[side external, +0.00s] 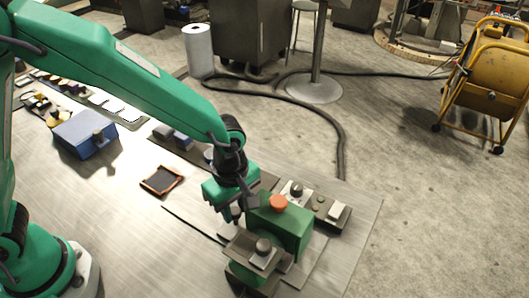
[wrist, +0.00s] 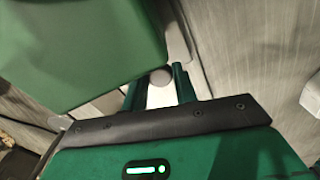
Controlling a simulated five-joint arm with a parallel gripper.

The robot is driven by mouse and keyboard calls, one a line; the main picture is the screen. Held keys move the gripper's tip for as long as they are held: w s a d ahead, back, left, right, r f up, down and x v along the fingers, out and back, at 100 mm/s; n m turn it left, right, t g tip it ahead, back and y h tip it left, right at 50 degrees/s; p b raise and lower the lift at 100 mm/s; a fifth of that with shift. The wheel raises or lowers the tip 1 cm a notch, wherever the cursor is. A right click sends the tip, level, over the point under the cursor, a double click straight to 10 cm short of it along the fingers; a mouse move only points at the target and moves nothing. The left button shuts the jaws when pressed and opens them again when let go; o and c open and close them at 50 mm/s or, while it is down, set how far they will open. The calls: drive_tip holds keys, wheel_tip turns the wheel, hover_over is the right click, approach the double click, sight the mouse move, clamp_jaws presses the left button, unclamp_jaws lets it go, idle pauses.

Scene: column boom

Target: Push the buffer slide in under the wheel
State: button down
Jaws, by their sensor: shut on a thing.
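A green machine (side external: 290,228) with an orange knob (side external: 278,203) on top stands at the bench's front right. A grey plate with a dark round knob (side external: 262,247) sits on its near side. My gripper (side external: 232,213) is low at the machine's left side. In the wrist view my gripper's fingers (wrist: 160,88) are closed around a small grey, round-ended piece (wrist: 160,76), which looks like the handle of the buffer slide. The machine's green body fills the upper left there. The rest of the slide is mostly hidden, and I cannot clearly make out the wheel.
A dark, brown-rimmed tray (side external: 161,191) and a blue box (side external: 85,134) lie to the left on the bench. A dark strip with knobs and a white switch (side external: 338,212) runs behind the machine. Bare bench (side external: 130,240) lies left of my gripper.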

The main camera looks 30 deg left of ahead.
drive_tip(key=shift+d, duration=0.35)
drive_tip(key=c, duration=1.4)
unclamp_jaws()
drive_tip(key=shift+c, duration=0.2)
drive_tip(key=o, duration=0.3)
drive_tip(key=shift+a, duration=0.1)
drive_tip(key=shift+o, duration=0.2)
drive_tip(key=shift+r, duration=3.95)
